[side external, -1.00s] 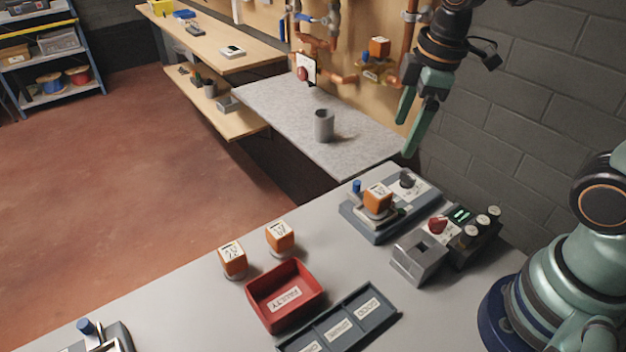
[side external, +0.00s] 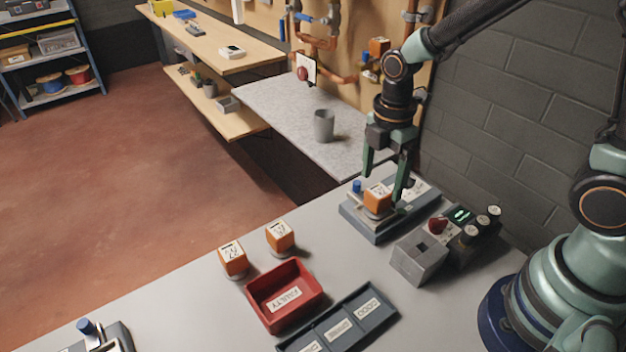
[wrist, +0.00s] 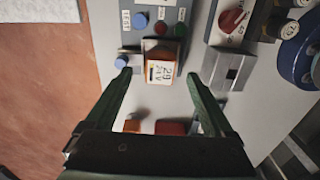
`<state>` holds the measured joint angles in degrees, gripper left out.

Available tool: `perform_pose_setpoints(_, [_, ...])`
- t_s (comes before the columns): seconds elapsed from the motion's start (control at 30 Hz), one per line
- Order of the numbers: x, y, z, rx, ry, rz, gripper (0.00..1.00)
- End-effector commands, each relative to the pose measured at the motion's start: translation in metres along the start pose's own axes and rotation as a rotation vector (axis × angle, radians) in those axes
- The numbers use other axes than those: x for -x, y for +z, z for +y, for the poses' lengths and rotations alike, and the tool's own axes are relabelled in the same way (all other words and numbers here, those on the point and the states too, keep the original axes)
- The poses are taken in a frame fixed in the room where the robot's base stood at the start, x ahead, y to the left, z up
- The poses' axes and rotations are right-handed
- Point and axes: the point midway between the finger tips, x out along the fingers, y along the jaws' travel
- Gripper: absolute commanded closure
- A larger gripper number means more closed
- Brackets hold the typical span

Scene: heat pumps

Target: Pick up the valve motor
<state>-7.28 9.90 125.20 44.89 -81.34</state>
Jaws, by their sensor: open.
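An orange valve motor (side external: 377,200) with a white label on top sits upright on the grey test fixture (side external: 377,232) near the back edge of the bench. In the wrist view the same motor (wrist: 160,68) lies between and just beyond the fingertips. My gripper (side external: 385,187) is open and empty, pointing down close above the motor. In the side view one finger comes down behind it and the other passes at its right. I cannot tell whether either finger touches it. Two more orange motors stand on the bench, one (side external: 233,261) at left and one (side external: 280,238) beside it.
A blue knob (side external: 357,187) rises on the fixture left of the motor. A grey block (side external: 418,257) and a control box with a red knob (side external: 438,224) stand to the right. A red bin (side external: 262,310) and a dark divided tray (side external: 392,312) lie in front.

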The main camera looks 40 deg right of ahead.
Motion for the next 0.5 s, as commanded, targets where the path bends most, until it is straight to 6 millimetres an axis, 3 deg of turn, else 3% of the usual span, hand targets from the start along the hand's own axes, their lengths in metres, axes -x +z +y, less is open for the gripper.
perform_pose_setpoints(0.3, [-0.041, -0.002, -0.001, -0.001, -0.005, -0.001, 0.12])
perform_pose_setpoints(0.5, [-0.051, -0.002, -0.001, -0.001, -0.001, 0.000, 0.12])
